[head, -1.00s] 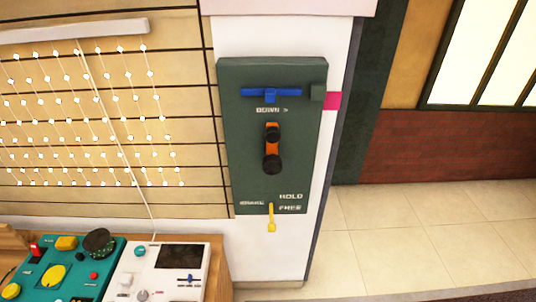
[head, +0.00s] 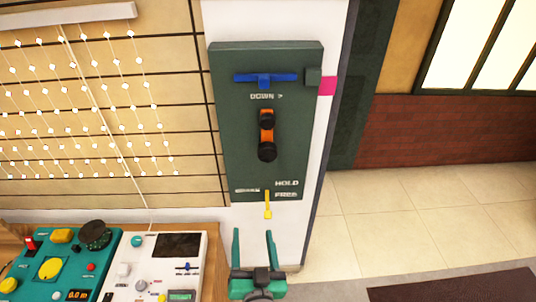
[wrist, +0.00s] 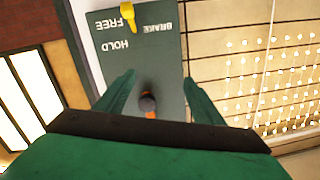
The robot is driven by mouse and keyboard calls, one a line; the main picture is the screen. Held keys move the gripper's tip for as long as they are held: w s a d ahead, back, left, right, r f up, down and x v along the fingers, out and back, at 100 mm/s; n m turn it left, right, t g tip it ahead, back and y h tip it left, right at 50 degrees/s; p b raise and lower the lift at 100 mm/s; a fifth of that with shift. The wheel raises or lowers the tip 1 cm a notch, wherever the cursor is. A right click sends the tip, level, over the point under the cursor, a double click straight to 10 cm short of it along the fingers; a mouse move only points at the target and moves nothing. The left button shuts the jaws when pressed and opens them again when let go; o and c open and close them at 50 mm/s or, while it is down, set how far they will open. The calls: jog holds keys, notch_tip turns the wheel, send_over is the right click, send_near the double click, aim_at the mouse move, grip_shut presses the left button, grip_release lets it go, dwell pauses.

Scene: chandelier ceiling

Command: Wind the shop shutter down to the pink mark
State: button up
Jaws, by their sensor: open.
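The dark green panel (head: 230,130) is on the white wall. Near its top is a blue bar (head: 280,77) with the label DOWN under it. The pink mark (head: 327,86) is at the panel's right edge, beside a small grey-green block (head: 314,76). An orange crank (head: 267,134) with black knobs stands upright mid-panel. A yellow lever (head: 268,208) points down at the panel's bottom, near the labels BRAKE, HOLD and FREE. My gripper (head: 253,235) is open and empty, below the lever. In the wrist view, a black knob (wrist: 148,102) shows between the fingers.
A teal console (head: 50,270) and a white console (head: 150,265) sit on a wooden counter at lower left. Strings of lights (head: 80,100) hang over the slatted wall at left. Tiled floor (head: 400,220) to the right is open, with a dark mat (head: 455,286).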

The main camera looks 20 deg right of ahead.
jog(key=m+h, duration=0.1)
jog(key=m, duration=0.1)
send_near(268, 155)
jog(key=shift+t, duration=0.3)
jog(key=x, duration=1.1)
jog(key=shift+d+f, duration=0.1)
jog(key=shift+f, duration=0.1)
jog(key=c, duration=1.5)
jog(key=shift+w, duration=0.1)
jog(key=shift+m, duration=0.3)
